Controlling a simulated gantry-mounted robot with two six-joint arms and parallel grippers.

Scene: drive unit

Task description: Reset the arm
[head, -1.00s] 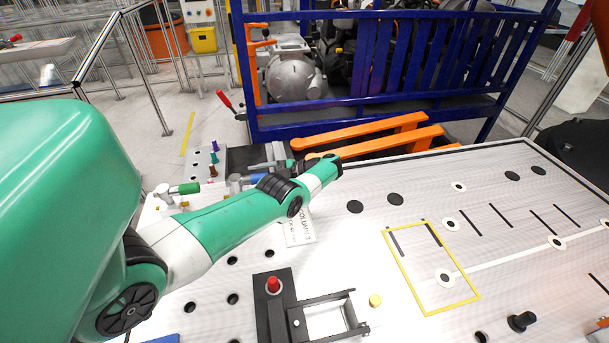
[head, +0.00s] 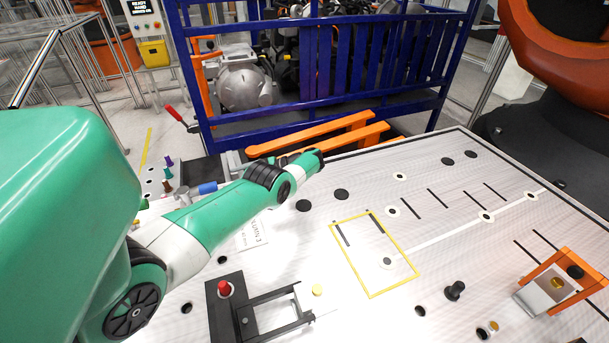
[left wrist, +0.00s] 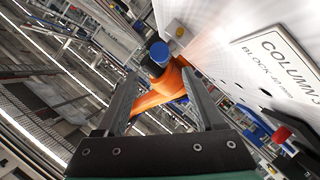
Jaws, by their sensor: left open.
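My left arm (head: 215,212) reaches in from the left over the white table (head: 350,205). Its wrist end is near the table's back edge. In the head view its fingers are mostly hidden by the arm. In the left wrist view my left gripper (left wrist: 158,78) shows two dark, parallel fingers spread well apart with nothing held between them. An orange part with a blue cap (left wrist: 160,52) shows in the gap, beyond the fingers. My right gripper does not show in either view.
A COLUMN 3 label (left wrist: 285,62) lies on the table beside the arm. A dark fixture with a red knob (head: 224,288) stands in front. A blue crate frame (head: 330,100) and an orange machine (head: 565,38) stand behind.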

